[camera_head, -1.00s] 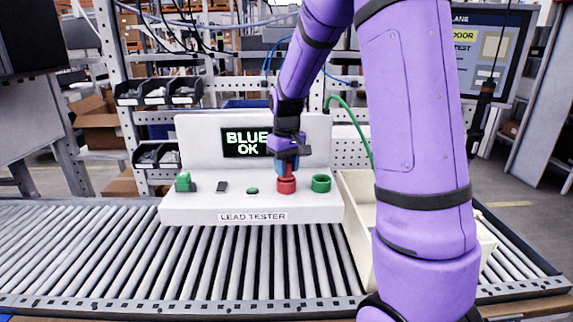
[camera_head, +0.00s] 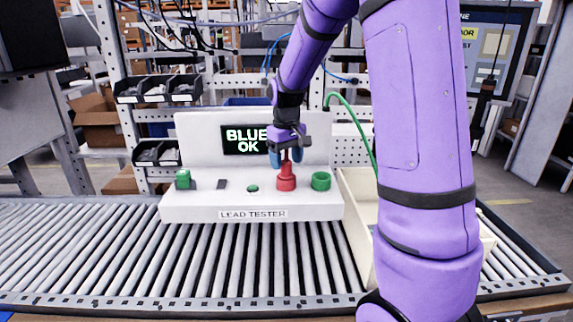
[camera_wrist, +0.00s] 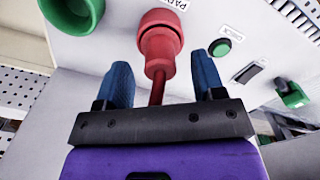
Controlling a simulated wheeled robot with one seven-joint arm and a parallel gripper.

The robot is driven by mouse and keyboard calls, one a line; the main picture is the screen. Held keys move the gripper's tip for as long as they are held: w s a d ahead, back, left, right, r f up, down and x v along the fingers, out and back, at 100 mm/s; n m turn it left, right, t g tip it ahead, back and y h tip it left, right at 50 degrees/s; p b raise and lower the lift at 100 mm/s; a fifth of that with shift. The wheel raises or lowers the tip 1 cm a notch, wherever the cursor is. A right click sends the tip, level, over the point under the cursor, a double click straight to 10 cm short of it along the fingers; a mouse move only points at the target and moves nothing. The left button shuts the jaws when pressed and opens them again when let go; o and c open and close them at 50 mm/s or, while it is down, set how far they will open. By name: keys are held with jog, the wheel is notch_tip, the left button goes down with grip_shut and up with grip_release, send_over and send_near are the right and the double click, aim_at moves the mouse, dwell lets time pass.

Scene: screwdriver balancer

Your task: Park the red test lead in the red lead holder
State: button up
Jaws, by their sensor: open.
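The red test lead (camera_head: 286,169) stands upright in the red lead holder (camera_head: 286,184) on the white lead tester (camera_head: 200,206). In the wrist view the lead (camera_wrist: 160,50) sits in the red holder (camera_wrist: 160,22), its thin red tail running back between my fingers. My gripper (camera_head: 287,158) is just above the holder, with its blue fingers spread. In the wrist view my gripper (camera_wrist: 162,68) is open, one finger on each side of the lead with a gap on both sides. How deep the lead sits is hidden.
A green holder (camera_head: 320,181) stands right of the red one. A green button (camera_head: 252,188), a dark switch (camera_head: 221,184) and a green clip (camera_head: 184,180) are to the left. The screen (camera_head: 245,140) reads "BLUE OK". A cream bin (camera_head: 357,210) adjoins the tester's right side.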

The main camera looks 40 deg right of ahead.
aim_at(286, 162)
notch_tip(286, 162, up, 9)
jog(key=shift+f, duration=0.1)
jog(key=shift+a, duration=0.1)
dwell(0.6)
jog(key=s+a+r+t, duration=0.1)
jog(key=s+a, duration=0.3)
jog(key=s, duration=0.4)
jog(key=s+a+r+t, duration=0.2)
jog(key=s+a, duration=0.2)
jog(key=s, duration=0.5)
jog(key=s+a+r+t, duration=0.1)
jog(key=s+a+t, duration=0.1)
jog(key=s+a, duration=0.3)
jog(key=s, duration=0.4)
jog(key=shift+s+r, duration=0.15)
jog(key=shift+r, duration=0.15)
